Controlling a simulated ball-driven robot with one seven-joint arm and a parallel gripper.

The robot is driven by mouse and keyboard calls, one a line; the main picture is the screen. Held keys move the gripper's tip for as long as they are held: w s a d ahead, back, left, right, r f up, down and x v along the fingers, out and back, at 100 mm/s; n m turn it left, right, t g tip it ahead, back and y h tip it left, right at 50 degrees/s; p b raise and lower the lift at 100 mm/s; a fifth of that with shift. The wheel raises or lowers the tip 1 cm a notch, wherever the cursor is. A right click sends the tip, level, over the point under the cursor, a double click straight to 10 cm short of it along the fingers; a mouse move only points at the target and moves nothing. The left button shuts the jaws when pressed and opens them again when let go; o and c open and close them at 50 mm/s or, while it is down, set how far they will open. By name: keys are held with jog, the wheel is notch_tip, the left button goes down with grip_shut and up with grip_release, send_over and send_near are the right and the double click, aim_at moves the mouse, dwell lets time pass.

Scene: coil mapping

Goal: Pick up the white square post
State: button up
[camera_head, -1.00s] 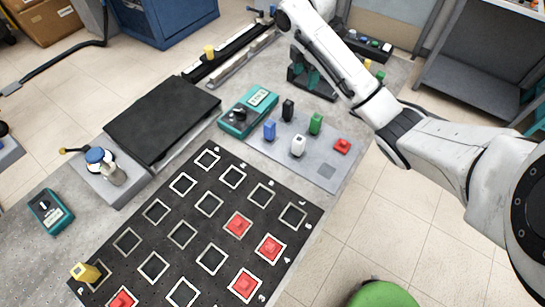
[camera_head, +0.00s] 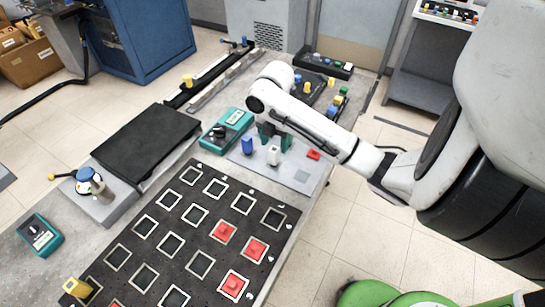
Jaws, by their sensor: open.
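The white square post (camera_head: 273,155) stands upright on the grey pad (camera_head: 243,161), beside a blue post (camera_head: 247,145) on its left. My gripper (camera_head: 275,138) is open, with its dark fingers pointing down just behind and above the white post in the picture. I cannot tell whether a finger touches the post. My arm and gripper hide the black and green posts seen earlier behind it.
A red piece (camera_head: 314,155) lies to the right on the pad. A teal meter (camera_head: 228,127) is at the left. The black grid board (camera_head: 185,245) with several red pieces fills the front. A yellow post (camera_head: 77,287) stands at its left corner.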

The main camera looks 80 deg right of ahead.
aim_at(274, 149)
jog(key=shift+a+f+p, duration=0.15)
jog(key=shift+f+p, duration=0.55)
jog(key=shift+f, duration=2.25)
jog(key=c, duration=1.1)
